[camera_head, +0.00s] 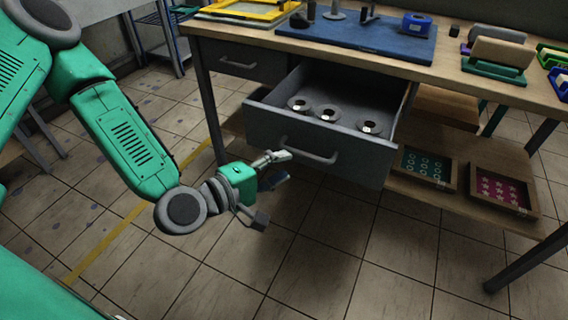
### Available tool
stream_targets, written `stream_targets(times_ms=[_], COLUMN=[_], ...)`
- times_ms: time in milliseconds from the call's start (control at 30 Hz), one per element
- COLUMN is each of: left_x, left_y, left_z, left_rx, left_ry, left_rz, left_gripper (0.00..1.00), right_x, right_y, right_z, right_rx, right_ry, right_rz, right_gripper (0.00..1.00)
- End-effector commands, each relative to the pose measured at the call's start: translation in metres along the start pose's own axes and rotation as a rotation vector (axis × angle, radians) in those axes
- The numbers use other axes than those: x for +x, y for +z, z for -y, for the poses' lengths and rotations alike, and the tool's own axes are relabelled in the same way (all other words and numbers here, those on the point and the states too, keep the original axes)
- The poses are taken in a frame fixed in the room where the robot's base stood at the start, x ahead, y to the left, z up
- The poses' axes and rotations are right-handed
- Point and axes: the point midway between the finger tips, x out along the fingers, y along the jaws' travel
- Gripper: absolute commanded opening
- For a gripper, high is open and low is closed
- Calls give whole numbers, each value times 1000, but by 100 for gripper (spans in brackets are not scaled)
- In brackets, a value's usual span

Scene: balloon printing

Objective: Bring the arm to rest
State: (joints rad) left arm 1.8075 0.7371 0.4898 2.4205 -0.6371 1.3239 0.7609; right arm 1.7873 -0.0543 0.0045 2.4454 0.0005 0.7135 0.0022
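My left arm (130,140) is green and comes in from the left. My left gripper (272,187) is at its end, in front of the desk. Its fingers are spread apart and I see nothing held between them. The upper finger is close to the left end of the handle (308,152) of the grey drawer (262,117); I cannot tell whether they touch. The drawer is pulled out and holds 3 round ring-like pieces (329,113). My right gripper is not in view.
The wooden desk top (440,65) bears a blue mat (350,35), a yellow frame (250,10), a blue tape dispenser (416,23) and stamp-like blocks (500,52). Two trays (503,190) lie on the lower shelf. The tiled floor (330,260) before the desk is clear.

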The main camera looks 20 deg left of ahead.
Motion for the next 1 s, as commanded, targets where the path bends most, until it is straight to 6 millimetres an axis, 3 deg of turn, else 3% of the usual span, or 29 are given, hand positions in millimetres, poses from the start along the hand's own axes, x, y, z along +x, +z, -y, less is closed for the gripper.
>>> stream_targets(times_ms=[300, 367, 467, 567, 600, 700, 833, 1000], left_x=[0, -1, -10, -35, -51, -97, -152, -194], left_y=[3, 9, 28, 49, 53, 52, 32, 7], left_z=[4, 15, 54, 115, 140, 193, 231, 246], left_rx=[12, 41, 151, 341, 431, 647, 876, 1041], left_ry=[-15, -55, -199, -423, -524, -758, -998, -1178], left_rz=[8, 27, 97, 217, 274, 418, 578, 700], left_gripper=[31, 31, 31, 31, 31, 31, 31, 31], right_x=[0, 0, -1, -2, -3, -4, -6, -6], right_y=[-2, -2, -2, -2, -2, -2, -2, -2], right_z=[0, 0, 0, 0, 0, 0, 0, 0], right_rx=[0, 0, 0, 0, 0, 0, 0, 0], right_ry=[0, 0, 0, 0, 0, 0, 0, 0], right_rz=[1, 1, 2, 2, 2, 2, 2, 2], right_gripper=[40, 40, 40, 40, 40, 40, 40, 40])
